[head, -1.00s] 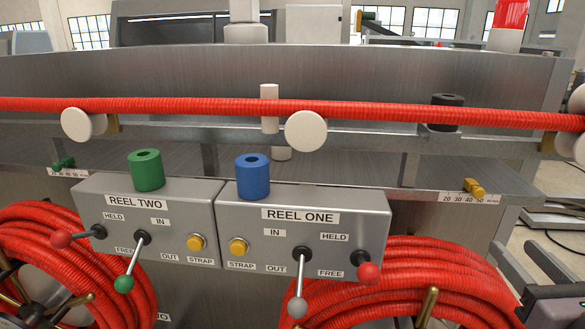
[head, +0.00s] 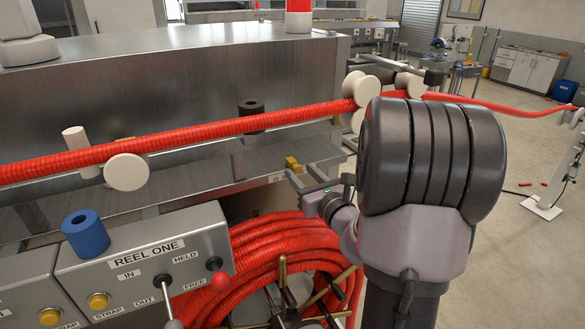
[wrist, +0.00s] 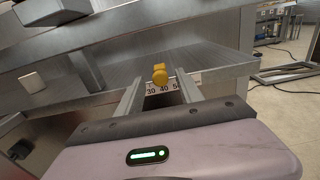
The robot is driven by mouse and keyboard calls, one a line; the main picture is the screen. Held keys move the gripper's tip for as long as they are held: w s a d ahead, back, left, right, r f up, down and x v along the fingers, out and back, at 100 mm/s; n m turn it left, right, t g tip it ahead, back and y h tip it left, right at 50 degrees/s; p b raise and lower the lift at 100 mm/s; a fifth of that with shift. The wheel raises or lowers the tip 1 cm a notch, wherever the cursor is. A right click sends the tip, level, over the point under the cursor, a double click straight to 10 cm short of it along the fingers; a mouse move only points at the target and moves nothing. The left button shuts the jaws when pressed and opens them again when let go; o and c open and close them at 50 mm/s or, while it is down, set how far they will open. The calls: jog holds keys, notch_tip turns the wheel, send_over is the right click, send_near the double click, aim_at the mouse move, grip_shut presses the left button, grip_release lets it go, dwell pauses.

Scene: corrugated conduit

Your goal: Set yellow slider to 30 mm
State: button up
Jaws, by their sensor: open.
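The yellow slider (wrist: 160,74) is a small knob on the front edge of a grey metal shelf, above a white scale (wrist: 164,89) showing 30, 40 and 50. Its exact reading is unclear from this angle. In the head view the slider (head: 292,163) is small, just beyond my gripper (head: 302,180). My gripper is open and empty. In the wrist view its two fingers point at the shelf edge, one on each side of the slider in the picture, with no clear contact.
A red corrugated conduit (head: 215,130) runs above the shelf past white rollers (head: 127,172). The REEL ONE box (head: 150,262) with its levers and blue cylinder (head: 85,232) stands at the lower left. A coil of red conduit (head: 285,247) lies below the shelf.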

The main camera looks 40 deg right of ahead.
jog(key=shift+w, duration=0.3)
grip_shut()
dwell(1.3)
